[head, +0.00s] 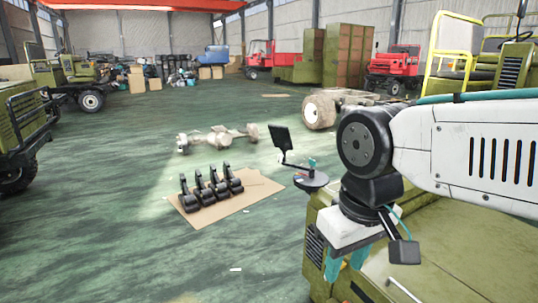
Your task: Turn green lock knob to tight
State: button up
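My gripper (345,271) hangs from my arm at the lower right and points down. Its two teal fingers are apart with a gap between them, and I see nothing held there. It is over or in front of the olive-green vehicle body (440,245); the exact height is unclear. A small teal-green piece (312,162) stands on a dark round tray (313,181), beyond and to the left of my gripper. It may be the green lock knob, but it is too small to tell, and its setting cannot be read.
A dark flat panel (281,137) on a thin arm rises beside the tray. Several black parts (210,187) stand on a cardboard sheet (230,209) on the floor. An axle (218,138) lies behind them. Vehicles line both sides; the green floor (120,235) at left front is mostly clear.

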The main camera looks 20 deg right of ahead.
aim_at(312, 163)
jog(key=i, duration=2.05)
jog(key=z, duration=0.5)
